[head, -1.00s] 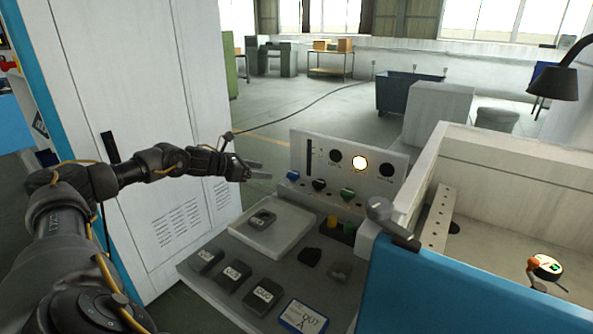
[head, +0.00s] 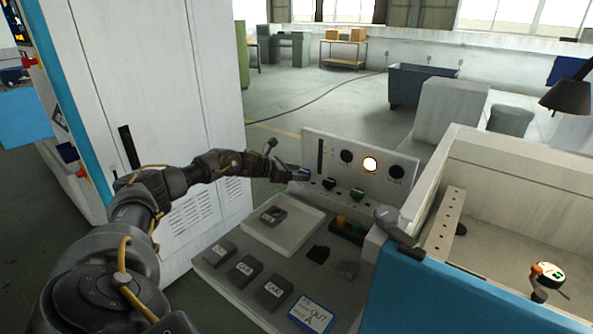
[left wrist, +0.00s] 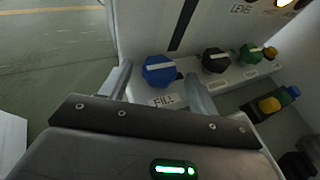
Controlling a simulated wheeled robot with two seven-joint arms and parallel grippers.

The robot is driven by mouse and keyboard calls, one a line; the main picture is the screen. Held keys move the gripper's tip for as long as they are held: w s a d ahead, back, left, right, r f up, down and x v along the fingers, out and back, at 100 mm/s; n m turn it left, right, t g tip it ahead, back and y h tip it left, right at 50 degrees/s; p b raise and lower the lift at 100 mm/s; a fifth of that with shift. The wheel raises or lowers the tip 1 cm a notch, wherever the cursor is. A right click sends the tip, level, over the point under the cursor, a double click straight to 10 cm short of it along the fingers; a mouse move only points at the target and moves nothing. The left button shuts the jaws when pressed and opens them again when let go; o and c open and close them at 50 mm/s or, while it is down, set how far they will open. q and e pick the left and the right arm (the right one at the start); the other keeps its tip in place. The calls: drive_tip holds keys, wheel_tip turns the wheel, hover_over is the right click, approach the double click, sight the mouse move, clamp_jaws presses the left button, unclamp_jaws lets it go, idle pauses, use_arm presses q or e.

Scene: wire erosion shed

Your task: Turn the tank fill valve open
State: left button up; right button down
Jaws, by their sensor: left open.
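The tank fill valve is a blue knob (left wrist: 159,72) with a white bar across its top, above a label reading FILL (left wrist: 167,101). My left gripper (left wrist: 160,88) is open, with one finger to each side of the blue knob in the left wrist view. I cannot tell whether either finger touches it. In the head view my left gripper (head: 298,173) is at the left end of the knob row, low in front of the upright panel (head: 327,150), and largely hides the blue knob. My right gripper is not in view.
A black knob (left wrist: 215,60) and a green knob (left wrist: 251,56) stand close to the right of the blue one. A white tray (head: 300,238) and several dark labelled blocks lie on the bench in front. The tank (head: 500,180) stands to the right.

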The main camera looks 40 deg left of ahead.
use_arm(q)
drive_tip(key=c, duration=1)
drive_tip(key=shift+o, duration=0.2)
